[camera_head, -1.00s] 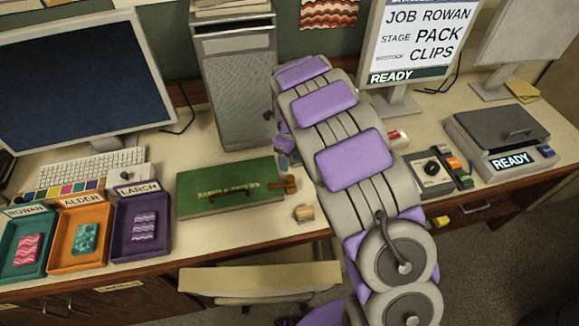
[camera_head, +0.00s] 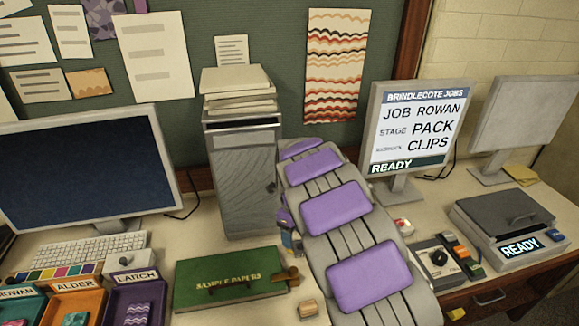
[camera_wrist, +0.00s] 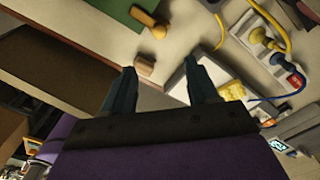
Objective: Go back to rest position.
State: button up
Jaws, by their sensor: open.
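My gripper (camera_wrist: 160,82) is open in the wrist view, its two dark fingers spread apart with nothing held between them. A small tan block (camera_wrist: 145,65) lies on the table just beyond the left finger, apart from it; it also shows in the head view (camera_head: 308,309). In the head view my grey and purple arm reaches over the desk, and the fingers are hidden behind it.
A green sample-papers case (camera_head: 225,292) lies left of my arm. A grey cabinet (camera_head: 243,185) stands behind. A job screen (camera_head: 415,130) reads READY. A grey lidded press (camera_head: 505,215) is at right. The orange Alder tray (camera_head: 75,287) sits front left.

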jog(key=s+d+r+n+b, duration=0.1)
jog(key=s+d+r+n, duration=0.35)
jog(key=s, duration=0.45)
jog(key=s+d+r+n+b, duration=0.1)
jog(key=s+d+r+n, duration=0.3)
jog(key=s+d+n, duration=0.3)
jog(key=s+f+n+g+b, duration=0.1)
jog(key=s+n, duration=1.2)
jog(key=s, duration=1.2)
jog(key=shift+f+g+b, duration=0.3)
jog(key=shift+g+b, duration=0.05)
jog(key=shift+g, duration=0.05)
jog(key=shift+n, duration=0.25)
